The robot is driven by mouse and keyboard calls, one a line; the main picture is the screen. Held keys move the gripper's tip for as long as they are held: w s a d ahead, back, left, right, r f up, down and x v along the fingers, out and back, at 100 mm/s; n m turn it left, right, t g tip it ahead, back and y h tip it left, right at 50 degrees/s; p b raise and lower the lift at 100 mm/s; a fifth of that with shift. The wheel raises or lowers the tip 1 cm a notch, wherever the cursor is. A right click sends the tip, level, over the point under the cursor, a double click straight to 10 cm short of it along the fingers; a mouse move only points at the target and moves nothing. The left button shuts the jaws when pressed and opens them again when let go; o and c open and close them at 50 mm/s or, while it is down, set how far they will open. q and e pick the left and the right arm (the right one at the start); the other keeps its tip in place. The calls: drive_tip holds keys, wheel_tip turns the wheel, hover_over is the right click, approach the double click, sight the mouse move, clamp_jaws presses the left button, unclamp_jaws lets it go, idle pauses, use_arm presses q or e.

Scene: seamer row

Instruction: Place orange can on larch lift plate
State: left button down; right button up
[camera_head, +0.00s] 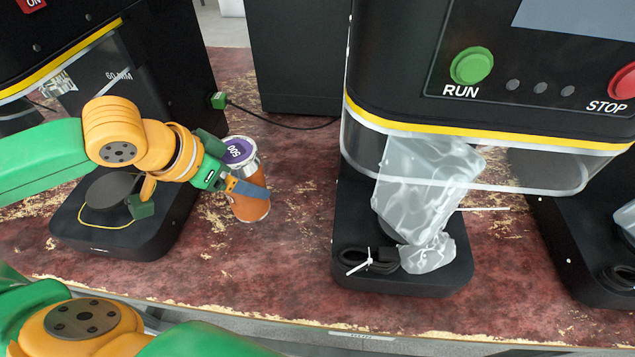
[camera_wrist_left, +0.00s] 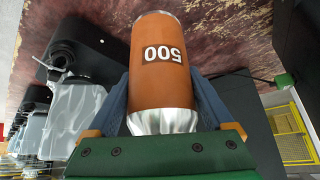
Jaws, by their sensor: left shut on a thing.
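The orange can (camera_head: 249,206) has a silver rim, a purple top marked 500 and an orange body. My left gripper (camera_head: 237,184) is shut on its side, with blue fingers around it. In the left wrist view the can (camera_wrist_left: 160,75) fills the middle, its 500 label upside down. I cannot tell whether its base touches the table. A dark round lift plate (camera_head: 108,188) lies bare on the left machine's base, left of the can and partly behind my arm. No name shows on it, so I cannot tell whether it is larch. My right gripper is not in view.
The middle machine's base (camera_head: 345,240) carries crumpled clear plastic (camera_head: 425,180) and a tied black cable (camera_head: 370,261). A green plug (camera_head: 218,100) with a cable lies behind the can.

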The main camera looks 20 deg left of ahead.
use_arm(q)
drive_tip(key=shift+w+d+f+p, duration=0.2)
drive_tip(key=shift+w+d+f, duration=0.1)
drive_tip(key=shift+w+f, duration=1.85)
drive_tip(key=shift+w+d+f+p, duration=0.25)
drive_tip(key=shift+w+d+f, duration=0.05)
drive_tip(key=shift+w+f, duration=1.9)
drive_tip(key=shift+w+d+f+p, duration=0.2)
drive_tip(key=shift+w+d+f, duration=0.1)
drive_tip(key=shift+w+f, duration=1.85)
drive_tip(key=shift+w, duration=0.1)
unclamp_jaws()
drive_tip(key=shift+r, duration=0.15)
